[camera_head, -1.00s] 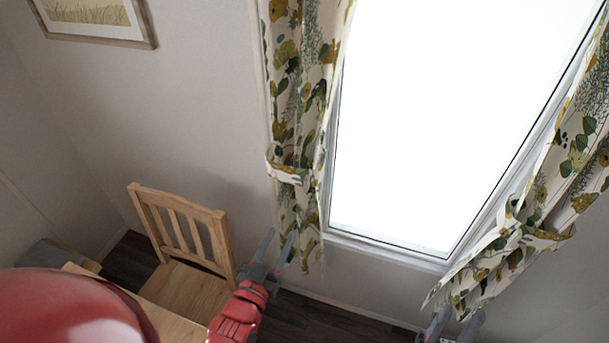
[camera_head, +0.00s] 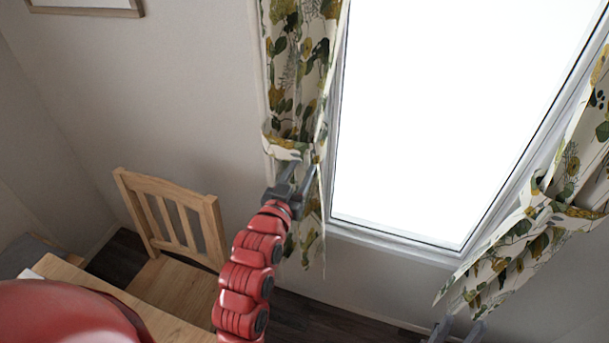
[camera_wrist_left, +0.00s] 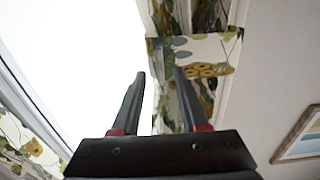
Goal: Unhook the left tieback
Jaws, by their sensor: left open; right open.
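The left curtain (camera_head: 296,75) hangs beside the window, patterned with leaves. Its tieback (camera_head: 287,145), a band of the same fabric, is wrapped around it; in the left wrist view the tieback (camera_wrist_left: 215,52) lies just beyond my fingertips. My left gripper (camera_head: 299,172) is open and empty, just below the tieback in the head view. I cannot tell whether a finger touches the curtain. The tieback's hook cannot be made out. My right gripper (camera_head: 461,328) is open and empty at the bottom edge, below the right curtain (camera_head: 530,235).
The bright window (camera_head: 440,110) lies between the curtains. A wooden chair (camera_head: 180,230) stands left of my left arm, by a wooden table (camera_head: 75,281). A framed picture (camera_head: 95,10) hangs on the left wall; open wall lies between it and the curtain.

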